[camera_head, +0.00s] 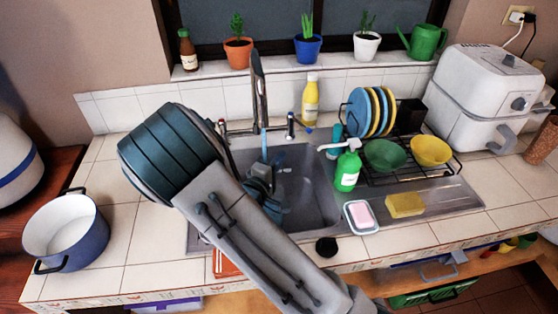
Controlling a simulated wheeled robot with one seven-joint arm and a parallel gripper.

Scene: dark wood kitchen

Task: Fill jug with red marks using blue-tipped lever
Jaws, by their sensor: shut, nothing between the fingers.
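The tap (259,88) rises behind the sink (308,190). Its blue-tipped lever (291,126) is to the right of the spout. A pale blue streak below the spout looks like running water.
A green soap bottle (347,172), a pink soap dish (360,217) and a yellow sponge (404,205) are right of the basin. A dish rack (455,166) holds plates and bowls. A yellow bottle (310,100) stands behind. A blue pot (64,230) is at left.

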